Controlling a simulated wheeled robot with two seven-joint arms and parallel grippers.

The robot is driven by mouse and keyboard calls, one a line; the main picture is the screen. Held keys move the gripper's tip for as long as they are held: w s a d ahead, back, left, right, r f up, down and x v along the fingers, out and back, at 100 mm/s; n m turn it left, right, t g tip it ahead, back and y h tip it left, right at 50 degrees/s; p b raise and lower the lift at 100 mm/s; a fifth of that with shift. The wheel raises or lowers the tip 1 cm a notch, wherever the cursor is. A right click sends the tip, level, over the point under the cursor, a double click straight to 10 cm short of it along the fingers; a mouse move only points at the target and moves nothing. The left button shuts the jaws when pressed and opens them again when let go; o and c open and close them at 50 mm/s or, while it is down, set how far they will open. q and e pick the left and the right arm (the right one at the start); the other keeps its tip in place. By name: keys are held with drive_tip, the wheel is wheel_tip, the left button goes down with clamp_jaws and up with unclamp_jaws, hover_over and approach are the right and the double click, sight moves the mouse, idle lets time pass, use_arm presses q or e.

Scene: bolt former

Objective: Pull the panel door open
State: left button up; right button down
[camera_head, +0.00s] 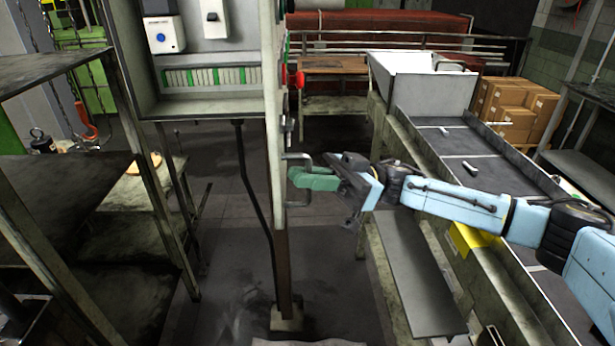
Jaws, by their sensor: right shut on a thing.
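The grey panel cabinet (133,75) stands at the upper left. Its front is uncovered, and switches and a row of green and white terminals show inside. At its right a tall narrow panel (273,110) is seen nearly edge-on, and I cannot tell for certain whether this is the door. A dark bracket-shaped handle (297,157) sticks out from its right side. My right gripper (303,179) reaches in from the right. Its green fingers are shut on the handle and hide its middle. My left gripper is not in view.
A conveyor (470,150) with a white hopper (420,85) runs along the right, under my right arm. A metal shelf rack (60,70) fills the left. Cardboard boxes (515,110) stand at the back right. The floor (225,240) below the cabinet is mostly clear.

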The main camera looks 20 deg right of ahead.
drive_tip(key=shift+r, duration=0.2)
drive_tip(key=c, duration=1.8)
unclamp_jaws()
drive_tip(key=shift+d+f, duration=0.1)
drive_tip(key=shift+f, duration=0.05)
drive_tip(key=b+v, duration=0.4)
drive_tip(key=v, duration=0.9)
drive_tip(key=shift+d, duration=0.1)
drive_tip(key=shift+w, duration=0.1)
